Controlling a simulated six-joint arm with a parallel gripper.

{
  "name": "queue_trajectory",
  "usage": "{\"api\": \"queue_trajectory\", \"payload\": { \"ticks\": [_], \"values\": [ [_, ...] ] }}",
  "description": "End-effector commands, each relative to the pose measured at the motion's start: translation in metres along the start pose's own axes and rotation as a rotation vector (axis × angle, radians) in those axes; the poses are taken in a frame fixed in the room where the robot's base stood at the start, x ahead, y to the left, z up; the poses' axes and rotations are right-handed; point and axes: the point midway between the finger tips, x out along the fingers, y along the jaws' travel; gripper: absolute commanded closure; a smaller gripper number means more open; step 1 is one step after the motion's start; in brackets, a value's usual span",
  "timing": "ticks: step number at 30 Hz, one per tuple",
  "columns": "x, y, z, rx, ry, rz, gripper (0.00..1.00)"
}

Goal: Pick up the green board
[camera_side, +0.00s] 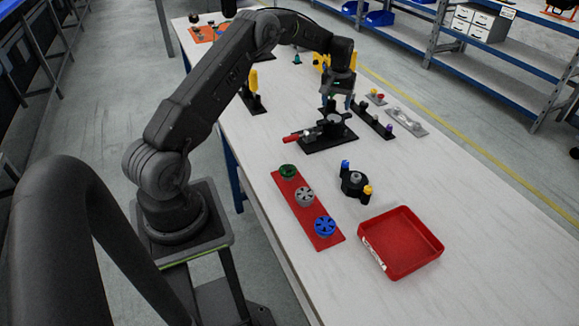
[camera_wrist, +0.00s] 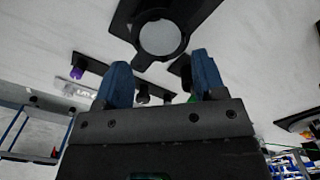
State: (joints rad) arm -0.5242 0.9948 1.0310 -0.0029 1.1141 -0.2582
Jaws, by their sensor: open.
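My gripper (camera_side: 337,99) is open and hangs over the middle of the table, just above a black fixture (camera_side: 322,140) with a round grey disc and a red handle. In the wrist view, its two blue fingers (camera_wrist: 161,78) are apart with nothing held between them; the fixture's pale disc (camera_wrist: 161,38) lies beyond the tips. I cannot make out a green board for certain. A small green patch (camera_wrist: 193,98) shows behind the right finger in the wrist view, partly hidden. A green round part (camera_side: 288,171) sits on a red plate (camera_side: 314,212) in the side view.
Grey and blue wheel-like parts share the red plate. A black piece with blue and yellow knobs (camera_side: 354,183) and an empty red tray (camera_side: 401,242) stand near it. A black strip with a purple knob (camera_side: 372,120) lies right of the fixture. The table's right front is clear.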

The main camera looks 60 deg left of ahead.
Motion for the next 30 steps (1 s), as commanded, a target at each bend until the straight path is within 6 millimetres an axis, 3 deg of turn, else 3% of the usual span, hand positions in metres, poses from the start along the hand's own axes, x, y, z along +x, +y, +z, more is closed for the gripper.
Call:
{"api": "queue_trajectory", "payload": {
  "ticks": [11,17,24,30],
  "values": [
    [0.000,0.000,0.000,0.000,0.000,0.000,0.36],
    [0.000,0.000,0.000,0.000,0.000,0.000,0.19],
    [-0.001,0.000,0.001,-0.005,0.000,0.000,0.19],
    [-0.021,-0.010,0.028,-0.121,0.002,0.000,0.19]
  ]
}}
